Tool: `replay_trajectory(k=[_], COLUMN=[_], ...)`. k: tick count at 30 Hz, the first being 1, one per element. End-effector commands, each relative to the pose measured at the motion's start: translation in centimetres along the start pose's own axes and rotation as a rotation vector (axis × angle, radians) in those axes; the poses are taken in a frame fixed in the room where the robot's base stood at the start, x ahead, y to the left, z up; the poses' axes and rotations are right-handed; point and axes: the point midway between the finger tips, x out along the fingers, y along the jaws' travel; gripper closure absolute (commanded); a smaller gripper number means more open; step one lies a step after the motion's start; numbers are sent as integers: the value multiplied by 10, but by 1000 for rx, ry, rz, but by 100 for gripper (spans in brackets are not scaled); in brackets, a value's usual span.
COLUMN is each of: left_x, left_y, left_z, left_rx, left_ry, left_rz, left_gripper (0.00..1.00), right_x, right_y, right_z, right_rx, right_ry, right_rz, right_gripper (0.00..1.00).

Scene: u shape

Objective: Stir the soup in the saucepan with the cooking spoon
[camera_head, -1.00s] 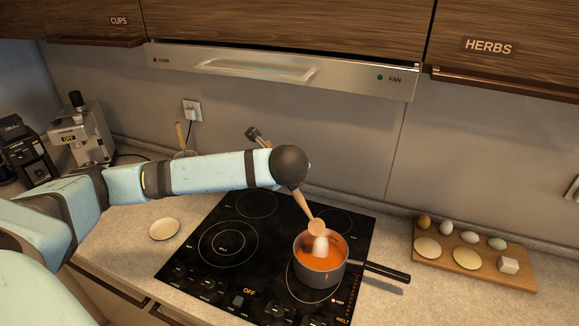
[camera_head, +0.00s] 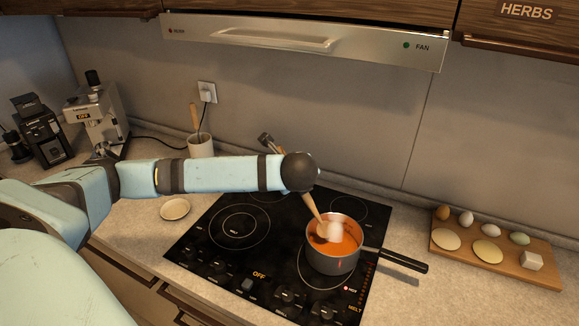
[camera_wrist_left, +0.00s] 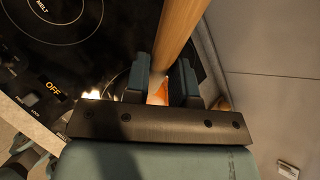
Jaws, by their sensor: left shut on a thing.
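The grey saucepan (camera_head: 333,262) with orange soup (camera_head: 347,246) stands on the front right burner, its black handle pointing right. The wooden cooking spoon (camera_head: 312,207) slants down into the pan, its pale bowl end at the soup. I cannot tell how deep it sits. My left gripper (camera_wrist_left: 162,80) is shut on the spoon's wooden handle in the wrist view. In the head view my wrist hides most of this gripper and part of the handle. A little soup shows between the fingers in the wrist view.
The black cooktop (camera_head: 236,232) lies under the pan. A wooden board (camera_head: 500,262) with eggs and other food is at right. A small dish (camera_head: 175,209) and a utensil crock (camera_head: 201,147) stand left. The range hood (camera_head: 300,42) is above.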

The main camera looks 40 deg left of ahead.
Motion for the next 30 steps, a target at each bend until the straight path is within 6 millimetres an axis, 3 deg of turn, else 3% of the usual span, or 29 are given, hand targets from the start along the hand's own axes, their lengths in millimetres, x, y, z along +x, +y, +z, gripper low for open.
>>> replay_trajectory(k=[15, 30], left_x=[18, 22], left_y=[0, 0], left_z=[-46, -55], left_rx=[0, -1], left_ry=[0, -1], left_rz=[0, -1], left_gripper=[100, 100], right_x=[2, 2], right_y=[-1, -1], right_z=[3, 3], right_rx=[1, 1], right_ry=[-1, -1], right_rz=[-1, -2], right_gripper=[40, 40])
